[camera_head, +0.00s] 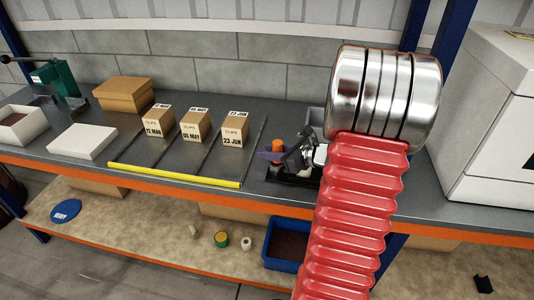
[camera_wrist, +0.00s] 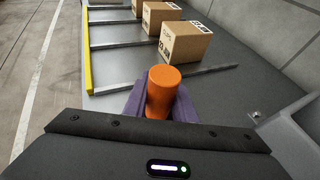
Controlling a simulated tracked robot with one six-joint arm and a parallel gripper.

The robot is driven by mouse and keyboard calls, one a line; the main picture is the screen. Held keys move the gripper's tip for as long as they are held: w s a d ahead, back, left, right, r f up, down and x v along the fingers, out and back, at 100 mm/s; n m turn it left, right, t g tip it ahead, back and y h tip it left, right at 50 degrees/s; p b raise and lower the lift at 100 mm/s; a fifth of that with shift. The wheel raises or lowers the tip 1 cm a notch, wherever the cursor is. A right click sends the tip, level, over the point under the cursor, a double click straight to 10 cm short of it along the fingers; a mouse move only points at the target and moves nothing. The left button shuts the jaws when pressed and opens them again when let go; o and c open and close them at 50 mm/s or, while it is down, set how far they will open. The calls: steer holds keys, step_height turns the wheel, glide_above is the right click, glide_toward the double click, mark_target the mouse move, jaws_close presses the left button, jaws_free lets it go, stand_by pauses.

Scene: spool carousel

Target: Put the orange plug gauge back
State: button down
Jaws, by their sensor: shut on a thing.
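The orange plug gauge (camera_head: 278,143) is a plain orange cylinder. It stands up between the purple fingers of my gripper (camera_head: 272,156), over the right part of the grey bench top. In the wrist view the plug gauge (camera_wrist: 163,88) rises between the two purple fingers of my gripper (camera_wrist: 160,108), which are shut on it. Its lower end is hidden by the fingers and the dark wrist housing. I cannot tell whether it touches anything below. A black low item (camera_head: 290,178) shows under my gripper, partly hidden by my arm.
Small cartons with date labels (camera_head: 195,126) stand in lanes behind a yellow bar (camera_head: 172,176). A white box (camera_head: 83,141), a brown carton (camera_head: 124,93) and a green press (camera_head: 55,80) are at left. A white cabinet (camera_head: 495,120) stands right. A blue bin (camera_head: 284,262) is on the lower shelf.

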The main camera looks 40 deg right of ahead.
steer(key=c, duration=1.5)
jaws_free()
steer(key=shift+f, duration=0.1)
steer(key=shift+o, duration=0.2)
steer(key=v, duration=1.2)
steer(key=shift+s, duration=0.1)
